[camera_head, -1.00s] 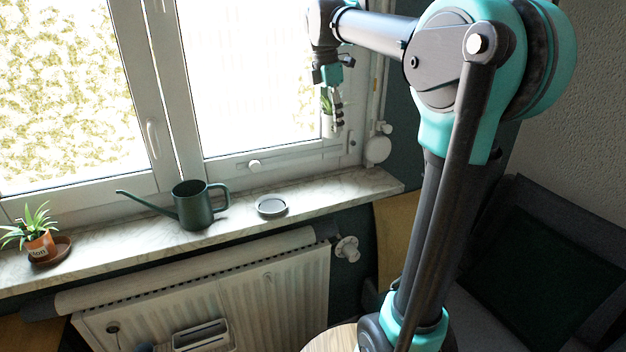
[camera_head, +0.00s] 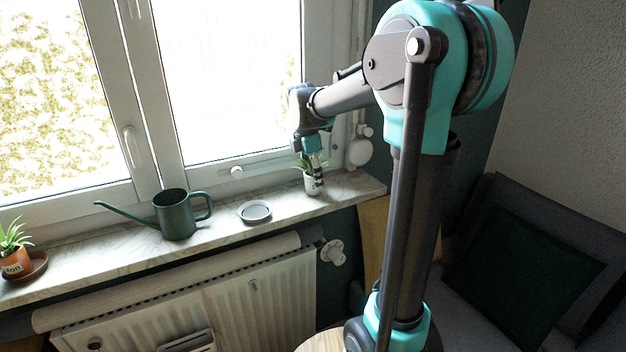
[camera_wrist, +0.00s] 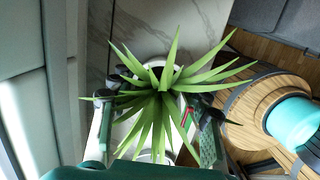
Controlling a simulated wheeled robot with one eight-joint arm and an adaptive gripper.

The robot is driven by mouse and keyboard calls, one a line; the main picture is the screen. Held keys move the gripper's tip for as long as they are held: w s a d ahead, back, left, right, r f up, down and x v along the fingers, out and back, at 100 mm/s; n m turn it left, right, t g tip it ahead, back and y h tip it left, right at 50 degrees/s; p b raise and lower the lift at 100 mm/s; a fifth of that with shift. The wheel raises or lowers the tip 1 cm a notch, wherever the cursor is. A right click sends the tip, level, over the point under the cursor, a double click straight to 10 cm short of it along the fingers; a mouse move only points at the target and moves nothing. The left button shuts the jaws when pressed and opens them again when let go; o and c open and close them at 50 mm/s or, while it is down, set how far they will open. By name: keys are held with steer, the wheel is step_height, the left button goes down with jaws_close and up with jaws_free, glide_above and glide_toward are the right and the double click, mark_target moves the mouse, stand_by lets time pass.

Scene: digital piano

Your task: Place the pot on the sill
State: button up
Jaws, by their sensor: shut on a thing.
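A small white pot (camera_head: 311,186) with a spiky green plant is in my gripper (camera_head: 315,178), over the right part of the marble sill (camera_head: 215,232). My gripper is shut on the pot and comes from above. The pot looks upright, low over or at the sill; I cannot tell whether it touches. In the wrist view the plant's leaves (camera_wrist: 165,95) spread between my fingers and hide most of the pot. A grey empty saucer (camera_head: 255,212) lies on the sill to the left of the pot.
A dark green watering can (camera_head: 175,214) stands left of the saucer, its spout pointing left. An orange pot (camera_head: 17,262) on a brown saucer is at the far left. The window is behind the sill, a radiator (camera_head: 230,305) below. An armchair (camera_head: 530,260) is at right.

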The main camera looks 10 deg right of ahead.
mark_target(308, 178)
steer(key=shift+f, duration=0.3)
steer(key=o, duration=1.4)
steer(key=shift+r, duration=0.1)
step_height(308, 178, up, 12)
steer(key=a, duration=0.1)
steer(key=shift+s+a, duration=0.3)
steer(key=shift+a, duration=0.05)
